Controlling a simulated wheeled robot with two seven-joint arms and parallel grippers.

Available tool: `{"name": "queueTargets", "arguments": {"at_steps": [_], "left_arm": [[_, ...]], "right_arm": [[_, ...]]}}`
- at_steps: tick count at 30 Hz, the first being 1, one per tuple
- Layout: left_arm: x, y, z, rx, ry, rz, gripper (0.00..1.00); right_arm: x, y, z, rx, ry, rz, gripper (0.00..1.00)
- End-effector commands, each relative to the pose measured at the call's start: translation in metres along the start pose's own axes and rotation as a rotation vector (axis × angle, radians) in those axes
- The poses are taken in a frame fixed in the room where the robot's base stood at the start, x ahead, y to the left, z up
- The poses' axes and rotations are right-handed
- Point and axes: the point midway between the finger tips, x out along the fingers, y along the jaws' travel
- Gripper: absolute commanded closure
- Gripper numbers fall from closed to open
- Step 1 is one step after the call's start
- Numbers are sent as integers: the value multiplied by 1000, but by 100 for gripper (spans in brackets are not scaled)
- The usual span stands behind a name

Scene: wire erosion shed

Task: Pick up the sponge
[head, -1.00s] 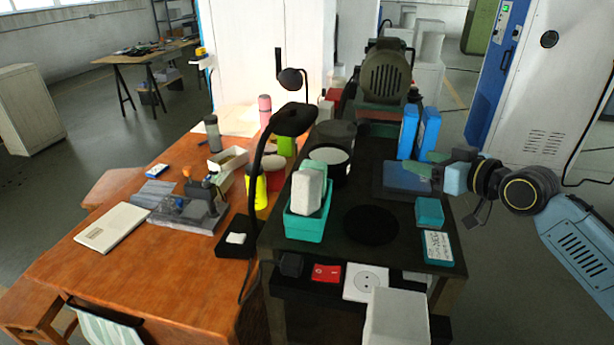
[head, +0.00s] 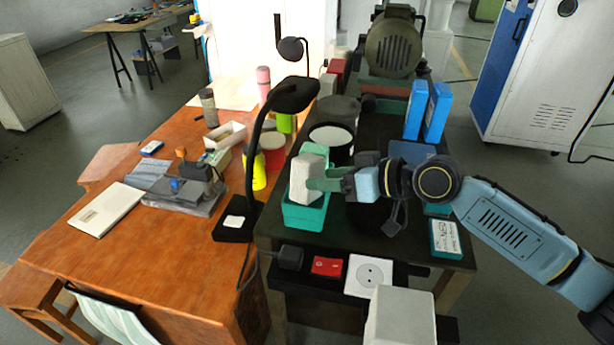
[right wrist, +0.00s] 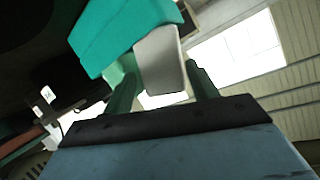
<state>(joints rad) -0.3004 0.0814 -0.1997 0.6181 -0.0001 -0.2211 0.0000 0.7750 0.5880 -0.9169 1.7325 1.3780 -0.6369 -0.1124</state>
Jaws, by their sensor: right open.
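A pale grey-white block (head: 305,175), which looks like the sponge, stands upright in a small teal open box (head: 303,216) on the dark bench. A green block (head: 312,150) shows behind it. My right gripper (head: 318,180) has come in from the right and is level with the pale block at its right side. In the right wrist view the pale block (right wrist: 160,55) reaches between the two open green fingers (right wrist: 160,82), with the teal box (right wrist: 120,28) beyond. I cannot tell whether the fingers touch the block. My left gripper is not in view.
A black desk lamp (head: 258,140) rises left of the box. A dark cylinder with a pale top (head: 331,140) stands behind it. Blue upright boxes (head: 426,110) stand at the back right. A labelled teal box (head: 445,240) lies at the front right.

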Motion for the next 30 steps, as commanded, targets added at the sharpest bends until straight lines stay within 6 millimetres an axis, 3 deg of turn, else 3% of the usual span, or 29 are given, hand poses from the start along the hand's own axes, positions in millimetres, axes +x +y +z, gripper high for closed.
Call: {"name": "queueTargets", "arguments": {"at_steps": [3,9,17,24,30], "left_arm": [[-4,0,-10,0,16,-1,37],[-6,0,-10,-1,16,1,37],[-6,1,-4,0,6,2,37],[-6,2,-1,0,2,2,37],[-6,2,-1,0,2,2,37]], "right_arm": [[18,-3,-1,1,1,-3,42],[44,-2,1,0,1,-1,42],[48,-2,2,-1,0,0,42],[48,-2,2,0,0,0,68],[48,-2,2,0,1,0,68]]}}
